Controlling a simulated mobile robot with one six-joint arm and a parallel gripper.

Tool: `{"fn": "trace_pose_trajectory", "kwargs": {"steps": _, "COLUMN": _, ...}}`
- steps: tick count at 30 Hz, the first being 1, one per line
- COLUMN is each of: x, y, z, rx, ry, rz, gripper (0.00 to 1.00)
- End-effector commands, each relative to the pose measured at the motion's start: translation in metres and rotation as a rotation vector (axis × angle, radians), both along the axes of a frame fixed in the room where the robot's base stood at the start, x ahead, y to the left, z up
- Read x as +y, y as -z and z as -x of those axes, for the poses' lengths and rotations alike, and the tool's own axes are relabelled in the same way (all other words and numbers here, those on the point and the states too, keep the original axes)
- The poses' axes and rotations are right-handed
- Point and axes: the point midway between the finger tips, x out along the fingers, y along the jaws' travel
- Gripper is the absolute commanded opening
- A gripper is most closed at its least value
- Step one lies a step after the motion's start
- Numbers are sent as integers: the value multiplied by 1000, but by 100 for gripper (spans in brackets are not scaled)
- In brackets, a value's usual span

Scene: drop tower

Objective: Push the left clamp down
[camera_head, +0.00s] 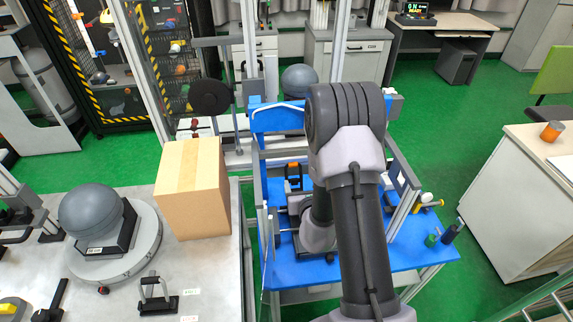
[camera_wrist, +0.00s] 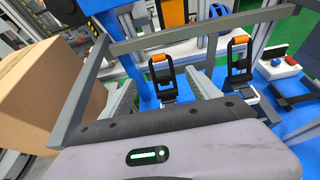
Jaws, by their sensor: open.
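The left clamp (camera_wrist: 164,77) has a black upright lever with an orange grip at its top. In the wrist view it shows beyond and between my fingers, with no contact that I can make out. In the head view a clamp with an orange grip (camera_head: 293,179) stands on the blue table, left of my arm; I cannot tell which clamp it is. The right clamp (camera_wrist: 239,58) looks alike and also has its lever up. My gripper (camera_wrist: 165,85) is open, with its two grey fingers spread and nothing between them. In the head view my arm hides the fingertips.
A cardboard box (camera_head: 193,188) stands close on the left; it is large in the wrist view (camera_wrist: 45,85). Grey frame bars (camera_wrist: 190,37) cross near my gripper. A grey dome (camera_head: 93,212) stands on the left bench.

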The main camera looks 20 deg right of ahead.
Motion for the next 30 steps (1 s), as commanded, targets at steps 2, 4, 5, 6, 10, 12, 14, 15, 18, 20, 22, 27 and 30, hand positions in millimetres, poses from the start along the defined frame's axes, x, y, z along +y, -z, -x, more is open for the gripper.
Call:
{"fn": "trace_pose_trajectory", "kwargs": {"steps": 2, "x": -5, "y": 10, "z": -18, "rx": -2, "ry": -2, "rz": 1, "gripper": 71}}
{"fn": "trace_pose_trajectory", "kwargs": {"steps": 4, "x": -9, "y": 17, "z": -34, "rx": -3, "ry": -2, "rz": 0, "gripper": 71}}
{"fn": "trace_pose_trajectory", "kwargs": {"steps": 5, "x": -11, "y": 20, "z": -41, "rx": -2, "ry": -3, "rz": 0, "gripper": 71}}
{"fn": "trace_pose_trajectory", "kwargs": {"steps": 6, "x": -13, "y": 24, "z": -50, "rx": -2, "ry": -3, "rz": 0, "gripper": 71}}
{"fn": "trace_pose_trajectory", "kwargs": {"steps": 10, "x": -22, "y": 36, "z": -79, "rx": -2, "ry": -4, "rz": -1, "gripper": 71}}
{"fn": "trace_pose_trajectory", "kwargs": {"steps": 12, "x": -26, "y": 42, "z": -94, "rx": -2, "ry": -4, "rz": 0, "gripper": 71}}
{"fn": "trace_pose_trajectory", "kwargs": {"steps": 14, "x": -28, "y": 47, "z": -104, "rx": -1, "ry": -4, "rz": -1, "gripper": 71}}
{"fn": "trace_pose_trajectory", "kwargs": {"steps": 15, "x": -30, "y": 49, "z": -110, "rx": -2, "ry": -4, "rz": -1, "gripper": 71}}
{"fn": "trace_pose_trajectory", "kwargs": {"steps": 18, "x": -33, "y": 53, "z": -120, "rx": 0, "ry": -4, "rz": -1, "gripper": 71}}
{"fn": "trace_pose_trajectory", "kwargs": {"steps": 20, "x": -34, "y": 54, "z": -124, "rx": 0, "ry": -5, "rz": -1, "gripper": 71}}
{"fn": "trace_pose_trajectory", "kwargs": {"steps": 22, "x": -35, "y": 54, "z": -126, "rx": -1, "ry": -5, "rz": -2, "gripper": 71}}
{"fn": "trace_pose_trajectory", "kwargs": {"steps": 27, "x": -35, "y": 54, "z": -128, "rx": -1, "ry": -5, "rz": -2, "gripper": 71}}
{"fn": "trace_pose_trajectory", "kwargs": {"steps": 30, "x": -35, "y": 54, "z": -127, "rx": -1, "ry": -5, "rz": -2, "gripper": 67}}
